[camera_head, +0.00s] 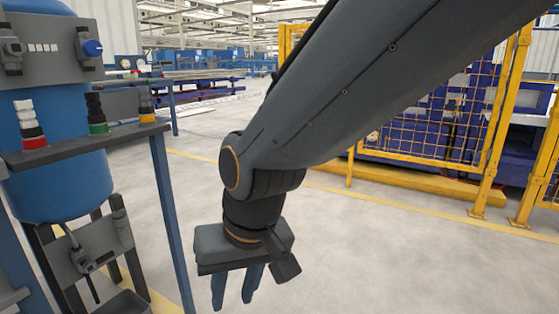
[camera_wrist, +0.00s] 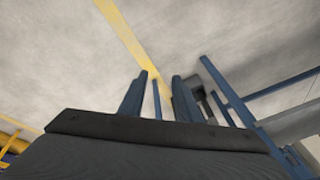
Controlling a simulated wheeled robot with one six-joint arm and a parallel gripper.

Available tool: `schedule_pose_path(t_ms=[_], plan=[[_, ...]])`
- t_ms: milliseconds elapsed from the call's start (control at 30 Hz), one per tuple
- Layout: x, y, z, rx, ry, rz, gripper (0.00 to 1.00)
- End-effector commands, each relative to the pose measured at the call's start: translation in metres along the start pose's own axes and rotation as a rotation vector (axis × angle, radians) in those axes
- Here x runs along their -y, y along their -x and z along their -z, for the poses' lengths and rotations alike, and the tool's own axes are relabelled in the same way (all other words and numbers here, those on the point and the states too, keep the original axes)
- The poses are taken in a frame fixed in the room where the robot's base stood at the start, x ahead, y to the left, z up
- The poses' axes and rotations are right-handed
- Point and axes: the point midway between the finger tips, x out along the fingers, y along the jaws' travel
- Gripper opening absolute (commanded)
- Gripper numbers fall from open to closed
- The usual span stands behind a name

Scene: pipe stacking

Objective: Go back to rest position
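My gripper (camera_head: 235,290) hangs down over the bare floor at the lower middle of the head view. Its two blue fingers are apart, with nothing between them. In the wrist view the fingers (camera_wrist: 158,98) also stand apart, and a thin blue post shows behind the gap. To the left, three short pipe stacks stand on a dark shelf: a white and black one on a red base (camera_head: 34,142), a black one on a green base (camera_head: 98,127), and a grey one on a yellow base (camera_head: 147,117). My gripper is clear of the shelf, right of it.
The dark shelf (camera_head: 70,149) has a blue leg (camera_head: 170,220) close left of my gripper. A blue tank (camera_head: 60,195) stands behind the shelf. A yellow mesh fence (camera_head: 430,120) stands at the right. The grey floor between is free.

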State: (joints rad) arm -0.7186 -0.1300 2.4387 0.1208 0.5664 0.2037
Motion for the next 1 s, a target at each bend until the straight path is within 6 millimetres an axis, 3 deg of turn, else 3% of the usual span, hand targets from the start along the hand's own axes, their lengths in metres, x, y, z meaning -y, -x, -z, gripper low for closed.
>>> schedule_pose_path(t_ms=[100,367,733,1000], plan=[[-0.007,0.013,-0.035,0.061,0.051,0.001,0.30],[-0.019,0.033,-0.100,0.179,0.152,0.018,0.30],[-0.033,0.073,-0.088,0.177,0.078,-0.014,0.30],[-0.053,0.121,-0.080,0.177,-0.008,-0.050,0.30]])
